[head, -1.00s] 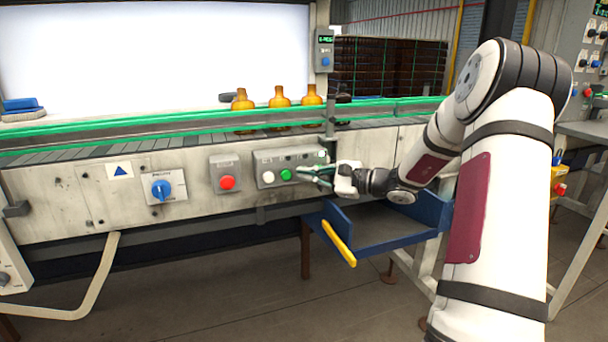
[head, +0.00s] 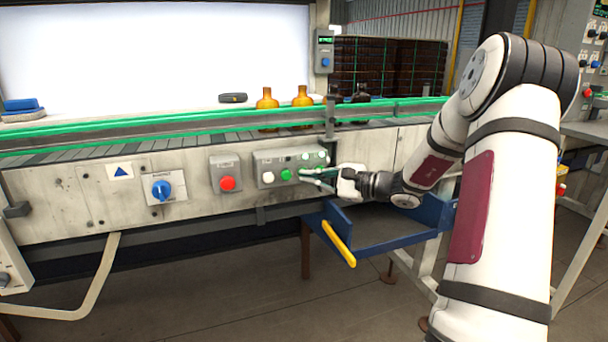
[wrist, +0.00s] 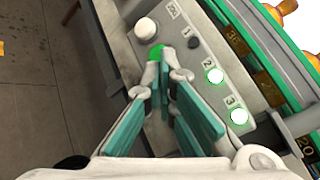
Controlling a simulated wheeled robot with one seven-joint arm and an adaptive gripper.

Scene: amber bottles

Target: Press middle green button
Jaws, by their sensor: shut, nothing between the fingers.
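A grey control box (head: 260,160) is fixed to the conveyor's front panel. Its lower row has a white button (head: 268,177) and, beside it, a green button (head: 286,174). In the wrist view the green button (wrist: 156,51) lies just beyond my fingertips, partly covered by one; whether they touch cannot be told. The upper row, numbered 1 to 3, has a dark round element (wrist: 194,43) at 1 and bright green ones at 2 (wrist: 215,75) and 3 (wrist: 239,116). My gripper (head: 304,177) is shut and empty, its tips right of the green button; it also fills the wrist view (wrist: 168,80).
Left of the box are a red button (head: 227,183) and a blue rotary knob (head: 161,189). Amber bottles (head: 267,100) stand on the conveyor behind green rails. A blue tray with a yellow edge (head: 338,243) sits below my gripper.

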